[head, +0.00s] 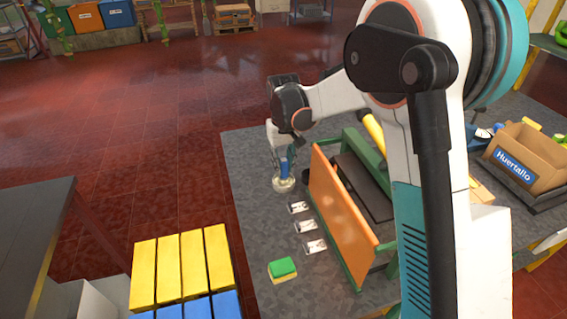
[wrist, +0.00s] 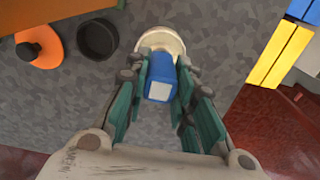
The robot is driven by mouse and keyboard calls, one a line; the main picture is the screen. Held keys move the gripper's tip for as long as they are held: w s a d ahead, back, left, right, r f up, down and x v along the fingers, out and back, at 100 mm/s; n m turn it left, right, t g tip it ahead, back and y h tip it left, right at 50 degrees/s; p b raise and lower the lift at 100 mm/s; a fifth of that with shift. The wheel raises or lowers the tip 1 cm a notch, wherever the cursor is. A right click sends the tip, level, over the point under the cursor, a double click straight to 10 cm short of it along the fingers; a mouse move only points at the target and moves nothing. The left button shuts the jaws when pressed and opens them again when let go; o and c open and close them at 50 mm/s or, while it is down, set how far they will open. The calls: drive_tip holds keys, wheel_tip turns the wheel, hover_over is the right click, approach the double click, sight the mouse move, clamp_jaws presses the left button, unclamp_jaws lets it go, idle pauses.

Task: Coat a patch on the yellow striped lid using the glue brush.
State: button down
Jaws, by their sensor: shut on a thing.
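The glue brush shows as a blue handle (head: 284,168) with a pale end, seen from above in the wrist view (wrist: 161,80). My gripper (head: 283,156) is shut on this handle, its green fingers on both sides in the wrist view (wrist: 161,88). The brush stands over a cream round pot (head: 284,187), whose rim shows behind the handle in the wrist view (wrist: 160,38). The bristles are hidden, so I cannot tell how deep they are in the pot. The yellow striped lid (head: 181,266) has several yellow slats and lies at the lower left, beside the grey table.
Blue slats (head: 200,308) adjoin the yellow ones. An upright orange panel (head: 340,210) stands right of the pot. Small white cards (head: 306,226) and a green-yellow sponge (head: 283,268) lie on the table. A black round cup (wrist: 98,39) is near the pot.

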idle(0.4)
drive_tip(key=shift+r+p, duration=2.15)
drive_tip(key=shift+r, duration=1.35)
drive_tip(key=shift+f, duration=0.1)
